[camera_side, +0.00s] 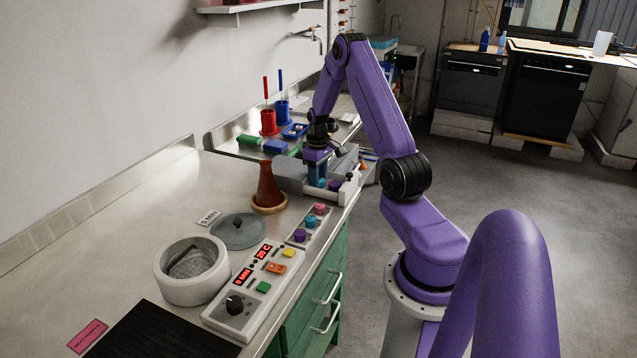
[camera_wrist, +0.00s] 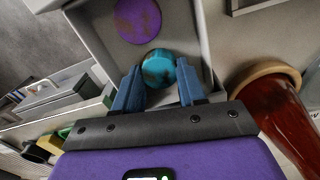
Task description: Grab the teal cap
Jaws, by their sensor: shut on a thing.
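The teal cap (camera_wrist: 158,68) is round and shows brownish marks on its top. It is between the two blue fingertips of my gripper (camera_wrist: 160,80) in the wrist view, and the fingers are shut on it. The cap is inside or just above a grey open-topped drawer or tray (camera_wrist: 206,50); its exact height is unclear. A purple cap (camera_wrist: 138,20) lies in the same tray, just beyond the teal one. In the side view my gripper (camera_side: 318,182) points down into the tray, and the fingers partly hide what they hold.
A red-brown flask (camera_side: 268,186) on a cork ring stands left of the tray. Purple, teal and pink round pieces (camera_side: 311,221) sit on a strip in front. A control panel (camera_side: 250,290), a white round vessel (camera_side: 191,285) and a grey lid (camera_side: 239,231) are nearer the camera.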

